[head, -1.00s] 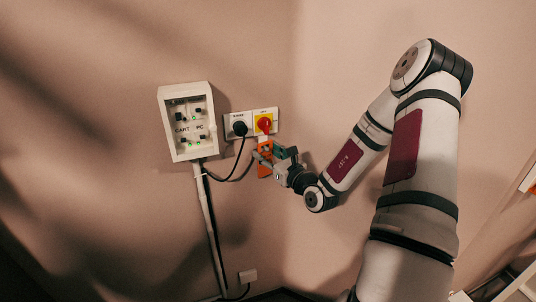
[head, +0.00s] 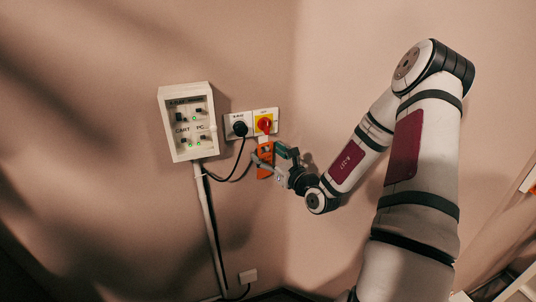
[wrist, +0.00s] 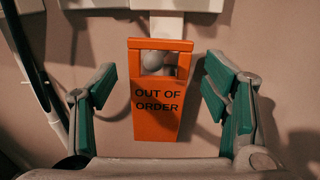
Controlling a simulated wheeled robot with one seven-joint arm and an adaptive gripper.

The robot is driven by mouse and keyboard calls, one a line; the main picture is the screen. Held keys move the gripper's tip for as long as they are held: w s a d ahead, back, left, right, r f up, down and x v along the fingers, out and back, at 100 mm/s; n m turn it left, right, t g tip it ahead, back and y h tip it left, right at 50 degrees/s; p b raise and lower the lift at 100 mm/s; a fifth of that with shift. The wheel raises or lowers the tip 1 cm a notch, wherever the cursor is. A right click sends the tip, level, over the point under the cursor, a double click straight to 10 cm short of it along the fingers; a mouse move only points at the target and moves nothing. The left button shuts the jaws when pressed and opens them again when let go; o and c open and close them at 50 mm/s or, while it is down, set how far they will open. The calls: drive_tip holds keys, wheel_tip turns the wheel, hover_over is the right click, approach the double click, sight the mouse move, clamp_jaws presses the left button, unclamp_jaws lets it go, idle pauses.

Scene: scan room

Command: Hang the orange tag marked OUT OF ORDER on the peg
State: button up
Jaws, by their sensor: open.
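The orange tag marked OUT OF ORDER (wrist: 157,112) is upright against the wall in the wrist view, its face toward me. A rounded grey peg end (wrist: 152,62) shows in the tag's upper opening, below its top bar. Whether the bar touches the peg is unclear. My gripper (wrist: 158,90) is open, its green-padded fingers apart on either side of the tag, with a gap at each side. In the head view the tag (head: 265,170) is below the red knob, partly hidden by my gripper (head: 270,157); the peg is not distinguishable there.
A red rotary knob on a yellow plate (head: 264,124) is just above the tag. A black plug (head: 240,128) with a hanging cable is to its left. A white switch box (head: 187,121) is farther left. The wall to the right of the tag is clear apart from my arm.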

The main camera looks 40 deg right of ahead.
drive_tip(key=s, duration=1.1)
drive_tip(key=shift+s, duration=0.25)
drive_tip(key=shift+a+r, duration=0.1)
drive_tip(key=shift+a, duration=0.05)
